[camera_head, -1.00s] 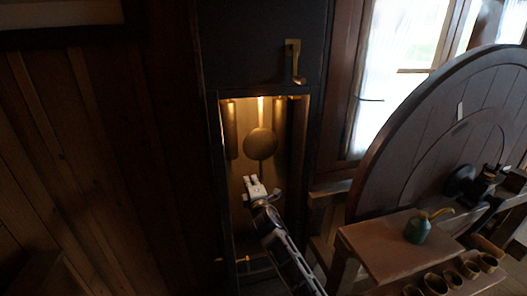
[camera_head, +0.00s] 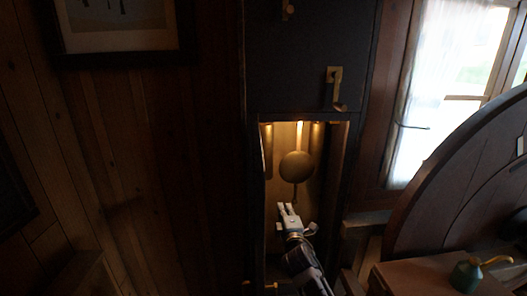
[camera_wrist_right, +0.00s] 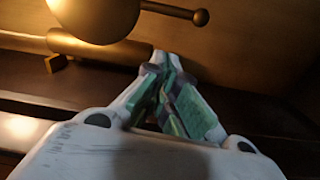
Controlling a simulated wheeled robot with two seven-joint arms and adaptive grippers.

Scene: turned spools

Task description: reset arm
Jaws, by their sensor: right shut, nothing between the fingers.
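My right gripper (camera_head: 289,209) reaches into the lit opening of a tall dark case (camera_head: 303,85). It appears just below a round brass pendulum bob (camera_head: 297,166) hanging there. In the right wrist view my right gripper (camera_wrist_right: 168,68) has its green-padded fingers together with nothing between them. The bob (camera_wrist_right: 92,14) shows at the top left there, apart from the fingertips in the picture. My left gripper is not in the head view.
Brass cylinders (camera_head: 316,146) hang behind the bob. The case's side walls border the arm closely. A brass latch (camera_head: 336,88) sits above the opening. A large wooden wheel (camera_head: 450,190) and a bench (camera_head: 415,278) with a green oil can (camera_head: 466,275) stand at the right.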

